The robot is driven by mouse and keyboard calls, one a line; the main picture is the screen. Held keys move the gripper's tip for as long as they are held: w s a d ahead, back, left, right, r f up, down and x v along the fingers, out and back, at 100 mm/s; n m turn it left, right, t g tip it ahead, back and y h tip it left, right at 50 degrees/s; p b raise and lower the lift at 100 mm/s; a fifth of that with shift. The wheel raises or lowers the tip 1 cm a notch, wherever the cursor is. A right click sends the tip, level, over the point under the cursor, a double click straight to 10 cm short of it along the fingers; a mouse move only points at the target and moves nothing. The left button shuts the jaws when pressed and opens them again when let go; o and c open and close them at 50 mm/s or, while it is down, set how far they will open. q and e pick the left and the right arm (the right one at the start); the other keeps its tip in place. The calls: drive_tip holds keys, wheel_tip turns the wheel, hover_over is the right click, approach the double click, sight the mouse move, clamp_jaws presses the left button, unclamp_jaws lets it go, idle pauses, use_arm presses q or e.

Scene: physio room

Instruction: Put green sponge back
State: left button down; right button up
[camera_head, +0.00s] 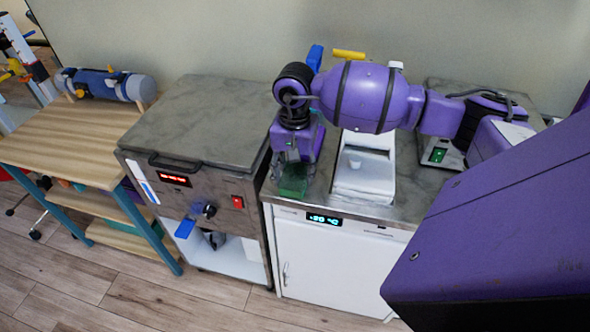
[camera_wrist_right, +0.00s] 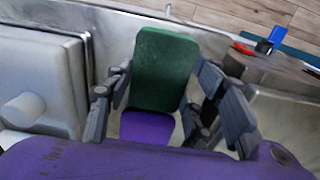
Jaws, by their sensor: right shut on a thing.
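The green sponge (camera_head: 293,180) is at the front left of the steel counter, beside the white sink-like unit, in the head view. My right gripper (camera_head: 294,165) reaches down over it from above and is shut on it. In the right wrist view the green sponge (camera_wrist_right: 165,70) stands out between the two dark fingers of my right gripper (camera_wrist_right: 160,95). I cannot tell whether the sponge touches the counter. My left gripper is not in view.
The white basin unit (camera_head: 365,170) is just right of the sponge. A grey-topped cabinet (camera_head: 200,120) with a red display stands left. A wooden table (camera_head: 70,140) is further left. A blue bottle-like thing (camera_head: 315,57) and a yellow one (camera_head: 348,54) are behind my arm.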

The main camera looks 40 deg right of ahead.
drive_tip(key=shift+f, duration=0.2)
drive_tip(key=o, duration=1.1)
drive_tip(key=shift+r, duration=0.1)
drive_tip(key=shift+r, duration=0.1)
